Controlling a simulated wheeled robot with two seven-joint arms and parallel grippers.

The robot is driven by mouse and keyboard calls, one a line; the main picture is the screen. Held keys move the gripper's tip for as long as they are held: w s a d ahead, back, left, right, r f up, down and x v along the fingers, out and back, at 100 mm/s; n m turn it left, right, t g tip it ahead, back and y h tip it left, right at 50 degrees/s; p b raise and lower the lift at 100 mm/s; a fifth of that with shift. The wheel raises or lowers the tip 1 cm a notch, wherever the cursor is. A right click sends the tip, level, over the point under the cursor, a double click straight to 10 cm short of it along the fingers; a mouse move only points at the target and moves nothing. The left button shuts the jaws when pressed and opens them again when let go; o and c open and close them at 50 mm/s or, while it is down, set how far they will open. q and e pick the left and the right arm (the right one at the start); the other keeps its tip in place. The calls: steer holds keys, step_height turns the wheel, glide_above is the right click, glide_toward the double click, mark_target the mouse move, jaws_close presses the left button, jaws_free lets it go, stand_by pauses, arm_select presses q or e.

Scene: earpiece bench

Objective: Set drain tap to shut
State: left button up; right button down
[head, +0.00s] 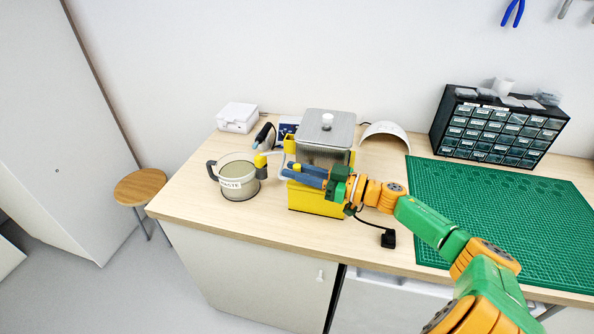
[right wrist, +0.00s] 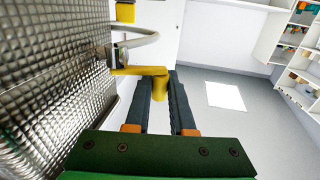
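The yellow cleaner tank (head: 313,203) stands on the bench with a grey lid (head: 328,127). In the right wrist view, the drain tap's yellow handle (right wrist: 142,70) comes off the tank's quilted metal side and bends down between my fingers. My right gripper (head: 286,172) reaches in from the right across the tank's front. Its two fingers (right wrist: 161,88) sit close on either side of the handle and look shut on it. In the head view the fingers mostly hide the tap. My left gripper is out of view.
A black plug (head: 388,238) and cable lie right of the tank. A green cutting mat (head: 480,205) and a drawer cabinet (head: 500,128) fill the right side. A white box (head: 238,117) stands at the back left. The front left bench top is clear.

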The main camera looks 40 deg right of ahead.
steer(key=shift+r+m+t+h+p, duration=0.15)
steer(key=shift+m+t+h+p, duration=0.2)
steer(key=shift+p, duration=0.3)
steer(key=shift+w+f+m+t+h+p, duration=0.1)
steer(key=shift+w+m+t+h+p, duration=0.3)
steer(key=shift+m+h, duration=1.4)
steer(key=shift+w+f+m+t+h+p, duration=0.15)
steer(key=shift+w+m+h+p, duration=0.65)
steer(key=shift+h, duration=1.7)
steer(key=shift+w+r+m+t+h+p, duration=0.1)
steer(key=shift+w+m+t+h+p, duration=0.25)
steer(key=shift+m+h, duration=1.5)
steer(key=shift+w+h, duration=0.15)
steer(key=shift+h, duration=0.45)
